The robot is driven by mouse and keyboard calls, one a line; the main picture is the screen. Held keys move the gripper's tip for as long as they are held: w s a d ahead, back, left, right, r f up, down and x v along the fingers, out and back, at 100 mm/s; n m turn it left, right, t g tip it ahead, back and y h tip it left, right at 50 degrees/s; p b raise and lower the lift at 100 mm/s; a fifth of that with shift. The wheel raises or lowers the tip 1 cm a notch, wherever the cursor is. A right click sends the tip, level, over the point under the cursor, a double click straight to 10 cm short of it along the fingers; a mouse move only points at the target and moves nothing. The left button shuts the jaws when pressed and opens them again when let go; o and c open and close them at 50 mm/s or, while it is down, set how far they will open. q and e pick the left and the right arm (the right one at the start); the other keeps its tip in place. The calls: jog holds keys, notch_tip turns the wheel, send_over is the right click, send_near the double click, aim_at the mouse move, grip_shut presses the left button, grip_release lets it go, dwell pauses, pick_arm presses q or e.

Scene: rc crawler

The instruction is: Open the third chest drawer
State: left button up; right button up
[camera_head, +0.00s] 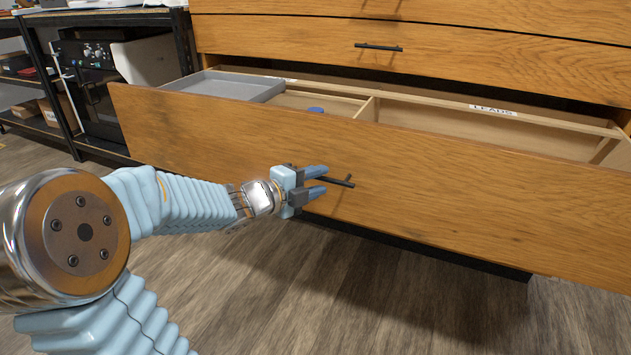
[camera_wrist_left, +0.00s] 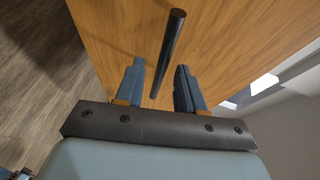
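The chest's open wooden drawer (camera_head: 430,185) is the lowest of the fronts in the head view and stands pulled out, its inside showing. Its dark bar handle (camera_head: 338,182) is on the front and also shows in the left wrist view (camera_wrist_left: 169,52). My left gripper (camera_head: 317,181) is at the left part of this handle. Its fingers are spread (camera_wrist_left: 160,82), with the bar between them and gaps on both sides, so it does not grip the bar. My right gripper is not in view.
Above, another drawer front (camera_head: 480,65) with its own handle (camera_head: 378,47) is shut. The open drawer holds a grey tray (camera_head: 232,86), wooden dividers and a small blue item (camera_head: 316,110). A black shelf rack (camera_head: 50,80) stands at left. The wood floor (camera_head: 370,290) in front is clear.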

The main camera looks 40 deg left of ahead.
pick_arm(q)
jog(key=p+v, duration=0.2)
jog(key=v, duration=1.1)
jog(key=shift+s+p, duration=0.3)
jog(key=shift+s, duration=0.1)
jog(key=shift+r, duration=0.15)
